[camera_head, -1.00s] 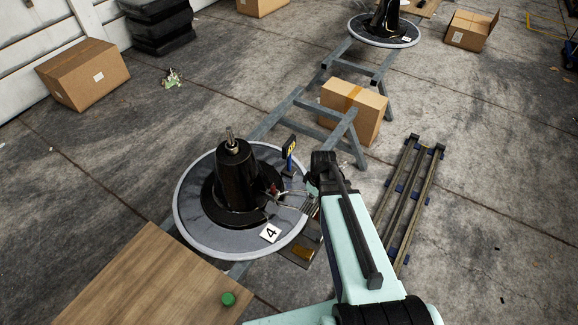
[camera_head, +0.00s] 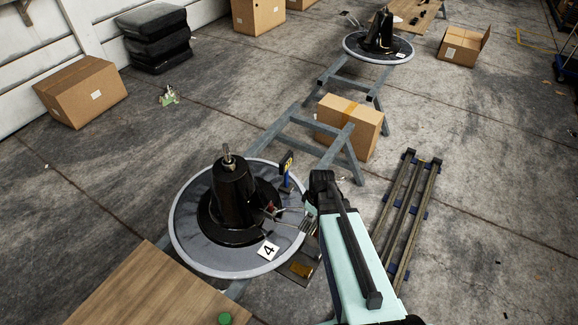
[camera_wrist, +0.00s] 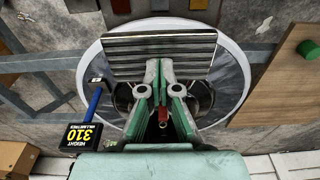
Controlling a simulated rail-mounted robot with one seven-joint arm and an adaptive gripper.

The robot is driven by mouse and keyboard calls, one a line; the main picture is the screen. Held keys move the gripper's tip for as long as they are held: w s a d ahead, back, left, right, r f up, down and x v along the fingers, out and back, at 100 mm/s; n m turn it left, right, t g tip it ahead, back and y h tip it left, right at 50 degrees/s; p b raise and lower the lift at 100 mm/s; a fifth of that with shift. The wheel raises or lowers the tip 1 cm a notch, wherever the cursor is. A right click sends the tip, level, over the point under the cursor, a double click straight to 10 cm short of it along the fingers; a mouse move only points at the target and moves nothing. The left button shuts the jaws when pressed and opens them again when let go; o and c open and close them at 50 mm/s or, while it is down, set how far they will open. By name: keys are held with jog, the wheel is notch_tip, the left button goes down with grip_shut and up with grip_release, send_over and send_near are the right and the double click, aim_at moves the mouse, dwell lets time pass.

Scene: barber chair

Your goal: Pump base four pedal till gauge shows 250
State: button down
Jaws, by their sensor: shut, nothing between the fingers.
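Base four is a round grey disc (camera_head: 195,252) with a black central column (camera_head: 232,190) and a white "4" label (camera_head: 268,250). Its pedal is a ribbed silver plate on thin rods at the disc's right side; in the wrist view the plate (camera_wrist: 125,50) lies across the upper middle. My gripper (camera_wrist: 160,64) is shut and empty, its tips overlapping the plate's lower edge in the picture; I cannot tell whether they touch. The gauge (camera_wrist: 82,136), on a blue post beside the disc, reads 310 millimetres. In the head view the gauge (camera_head: 286,162) is too small to read.
A wooden board (camera_head: 150,290) with a green button (camera_head: 225,319) stands at the lower left. Grey metal trestles (camera_head: 300,135) and a cardboard box (camera_head: 350,125) lie behind the base. Parallel rails (camera_head: 405,215) are on the floor at right. Another disc base (camera_head: 352,46) stands farther back.

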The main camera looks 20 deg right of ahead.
notch_tip(320, 180, down, 13)
jog(key=s+d+b, duration=0.1)
jog(key=b, duration=0.7)
jog(key=shift+s+d+b, duration=0.3)
jog(key=shift+s+b, duration=0.05)
jog(key=shift+b, duration=0.05)
dwell(0.4)
jog(key=shift+f, duration=0.15)
jog(key=f, duration=0.1)
jog(key=f+b, duration=0.1)
jog(key=b, duration=0.1)
jog(key=shift+w+a+f, duration=0.15)
jog(key=shift+w+f, duration=0.1)
jog(key=shift+f, duration=0.15)
dwell(0.3)
jog(key=shift+r, duration=0.15)
dwell(1.9)
jog(key=r+p, duration=0.3)
jog(key=r, duration=0.2)
jog(key=w+a+r+p, duration=0.1)
jog(key=r+p, duration=0.2)
jog(key=r, duration=0.3)
jog(key=r+p, duration=0.3)
jog(key=r, duration=0.2)
jog(key=shift+w+a+r+p, duration=0.15)
jog(key=shift+w+a+p, duration=0.15)
jog(key=shift+p, duration=0.1)
jog(key=shift+s, duration=0.1)
